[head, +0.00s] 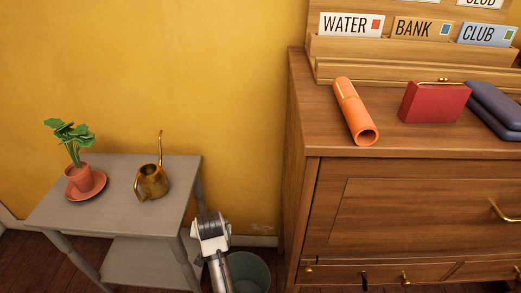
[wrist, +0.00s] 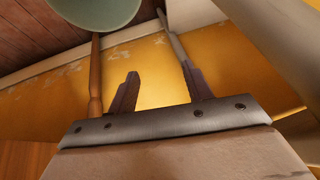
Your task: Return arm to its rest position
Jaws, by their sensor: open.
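My gripper (wrist: 160,78) shows in the wrist view with its two dark fingers spread apart. It is open, and nothing is between the fingers. Behind them is the yellow wall (wrist: 150,70). In the head view, the white and black end part of my arm (head: 211,232) is low in the middle, between the grey side table (head: 120,215) and the wooden dresser (head: 340,215). The gripper's fingers cannot be made out in that view.
A grey-green bin (head: 252,272) stands on the floor beside my arm; it also shows in the wrist view (wrist: 95,10). The table holds a potted plant (head: 76,160) and a brass watering can (head: 152,182). The dresser holds an orange tube (head: 355,112) and a red purse (head: 433,103).

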